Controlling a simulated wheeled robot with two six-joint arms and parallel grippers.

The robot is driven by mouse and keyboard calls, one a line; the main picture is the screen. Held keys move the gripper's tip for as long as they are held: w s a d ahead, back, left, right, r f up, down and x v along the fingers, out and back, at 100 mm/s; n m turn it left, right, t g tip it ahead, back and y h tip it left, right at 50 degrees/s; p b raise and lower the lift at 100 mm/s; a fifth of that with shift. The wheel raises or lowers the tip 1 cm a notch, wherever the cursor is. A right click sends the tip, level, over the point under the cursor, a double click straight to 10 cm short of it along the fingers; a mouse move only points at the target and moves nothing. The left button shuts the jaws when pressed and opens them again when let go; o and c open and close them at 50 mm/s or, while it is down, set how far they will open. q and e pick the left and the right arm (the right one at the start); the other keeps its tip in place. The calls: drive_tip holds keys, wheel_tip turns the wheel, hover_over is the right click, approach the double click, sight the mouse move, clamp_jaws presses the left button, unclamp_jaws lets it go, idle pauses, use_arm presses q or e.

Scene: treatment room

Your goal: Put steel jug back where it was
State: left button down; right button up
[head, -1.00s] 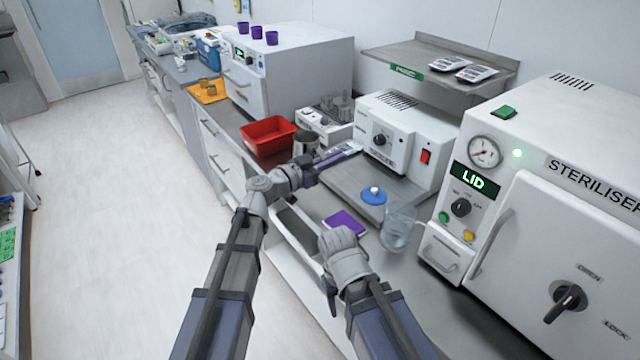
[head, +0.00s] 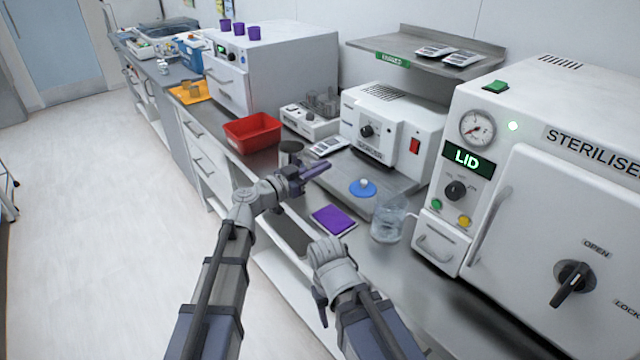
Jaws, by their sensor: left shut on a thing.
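The steel jug (head: 290,153) is a small grey metal cylinder with a dark open top. It is upright, just behind my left gripper (head: 312,172), in front of the red tray. The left gripper's dark purple fingers are shut on the jug, though the contact is partly hidden by the hand. The jug's lower part is hidden behind the gripper. My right gripper (head: 328,254) is low over the counter's front edge, left of the glass beaker, apart from the jug; its jaws cannot be made out.
A red tray (head: 252,131) stands behind the jug. The sealer (head: 385,128) and steriliser (head: 560,190) stand behind and right.

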use_arm(q)
drive_tip(key=shift+f+b, duration=1.9)
drive_tip(key=shift+b, duration=0.05)
drive_tip(key=shift+r, duration=0.1)
drive_tip(key=c, duration=1)
unclamp_jaws()
drive_tip(key=v, duration=1.2)
